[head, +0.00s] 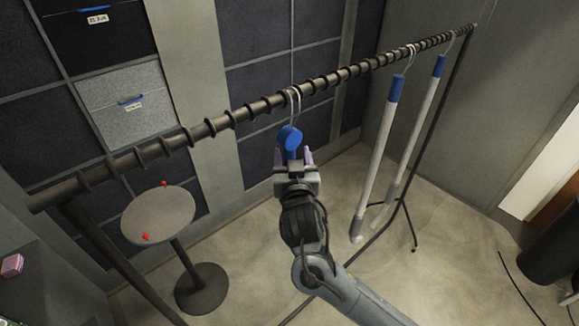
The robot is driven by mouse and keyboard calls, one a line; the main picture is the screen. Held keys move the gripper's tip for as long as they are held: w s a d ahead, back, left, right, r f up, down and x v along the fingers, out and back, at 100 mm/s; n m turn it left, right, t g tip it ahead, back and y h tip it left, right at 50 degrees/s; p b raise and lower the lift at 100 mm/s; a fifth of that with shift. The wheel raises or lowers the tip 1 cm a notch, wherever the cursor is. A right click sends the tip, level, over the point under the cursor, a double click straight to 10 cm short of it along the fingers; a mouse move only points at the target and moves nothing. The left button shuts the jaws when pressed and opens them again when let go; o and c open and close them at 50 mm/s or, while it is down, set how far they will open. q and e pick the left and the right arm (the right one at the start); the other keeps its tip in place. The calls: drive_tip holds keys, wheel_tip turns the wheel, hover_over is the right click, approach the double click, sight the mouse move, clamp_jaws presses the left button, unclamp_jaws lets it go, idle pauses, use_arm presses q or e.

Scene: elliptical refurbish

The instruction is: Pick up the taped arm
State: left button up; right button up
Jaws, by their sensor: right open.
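A blue-topped piece (290,137) hangs by a hook from the dark ribbed rail (232,122); its lower part is hidden behind my right gripper. My right gripper (293,157) is open, with its fingertips on either side of the blue part's lower end. I cannot tell whether they touch it. Two long white arms with blue upper ends, a nearer one (376,157) and a farther one (421,133), hang from hooks further right on the rail. I cannot make out which piece is the taped one. My left gripper is not in view.
A small round table (158,214) with two small red items stands on the left. A pink block (12,265) lies at the left edge. Rack legs and a floor bar run below the rail.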

sight(290, 154)
drive_tip(key=w, duration=0.1)
drive_tip(key=w+p, duration=0.1)
drive_tip(key=w, duration=0.1)
drive_tip(key=shift+a+r, duration=0.1)
drive_tip(key=shift+a, duration=0.3)
drive_tip(key=shift+w+p, duration=0.35)
drive_tip(key=shift+w, duration=0.4)
drive_tip(key=shift+c, duration=0.2)
drive_tip(key=c, duration=1.1)
drive_tip(key=shift+o, duration=0.2)
